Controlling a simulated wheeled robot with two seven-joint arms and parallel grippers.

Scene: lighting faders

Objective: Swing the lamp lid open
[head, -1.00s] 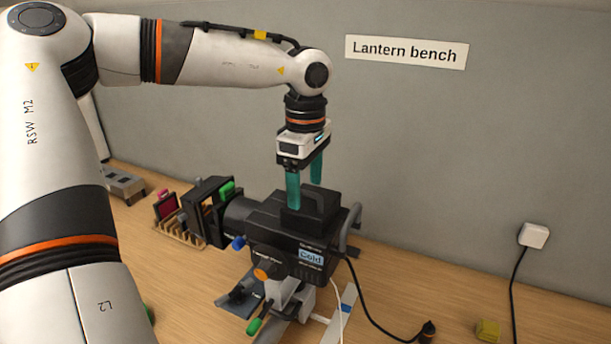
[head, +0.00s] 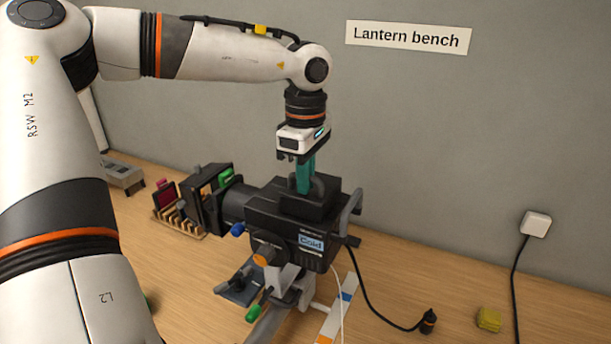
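The lamp (head: 262,222) is a black housing on a stand, with a blue "Cold" display (head: 311,243) on its side. Its lid (head: 300,207) lies flat on top and looks closed, with a dark raised handle (head: 319,187). My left gripper (head: 305,187) points straight down at the handle, its teal fingertips beside or around it. The fingers overlap in the head view, so their gap and any contact with the handle are hidden. My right gripper is out of view.
A wooden rack (head: 180,222) and a grey box (head: 122,176) stand to the left. A black cable runs from the lamp to a plug (head: 428,321) near a yellow block (head: 489,319). A wall socket plug (head: 536,223) is at right. Bench right of the lamp is mostly clear.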

